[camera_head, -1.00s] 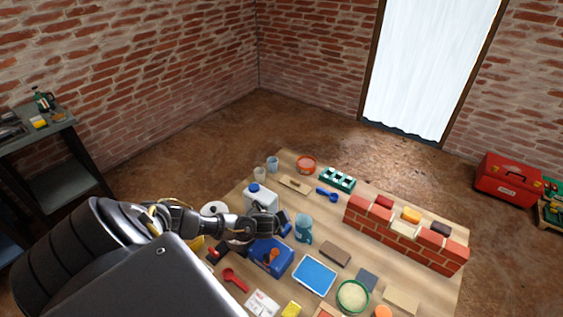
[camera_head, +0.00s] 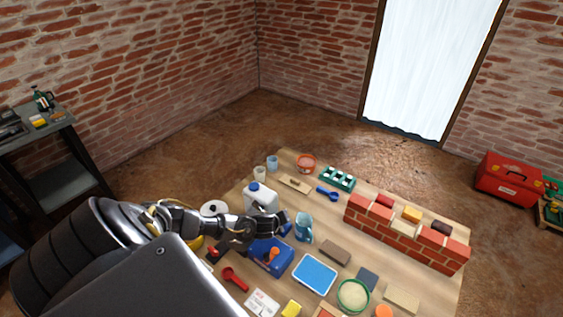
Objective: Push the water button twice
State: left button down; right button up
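My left gripper (camera_head: 270,232) reaches in from the left over the table, at the near side of a white jug with a blue cap (camera_head: 262,198). Its fingers are small and dark, so I cannot tell if they are open or shut. Just below it is a blue box (camera_head: 272,257) with an orange part on top, partly covered by the gripper. A blue mug or pitcher (camera_head: 303,227) stands just right of the gripper, apart from it. I cannot make out which part is the water button. My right gripper is not in view.
The wooden table (camera_head: 428,297) holds a low brick wall (camera_head: 400,240), a blue tray (camera_head: 314,275), a green-rimmed bowl (camera_head: 353,295), a red scoop (camera_head: 234,279) and a green holder (camera_head: 337,178). A red toolbox (camera_head: 508,179) is at the far right. The floor behind the table is clear.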

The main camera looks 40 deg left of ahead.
pick_arm(q)
jog(key=shift+f, duration=0.3)
jog(key=shift+r, duration=0.15)
dwell(0.3)
jog(key=shift+r+p, duration=0.9)
jog(key=shift+r, duration=0.1)
notch_tip(320, 180, up, 5)
jog(key=p, duration=0.4)
jog(key=shift+p, duration=0.4)
dwell(1.9)
jog(key=shift+w+a+r+g+h, duration=0.15)
jog(key=shift+r+g, duration=0.3)
jog(key=shift+r, duration=0.55)
jog(key=shift+w+d+r+g+h, duration=0.15)
jog(key=shift+r+g, duration=0.3)
jog(key=shift+r, duration=0.5)
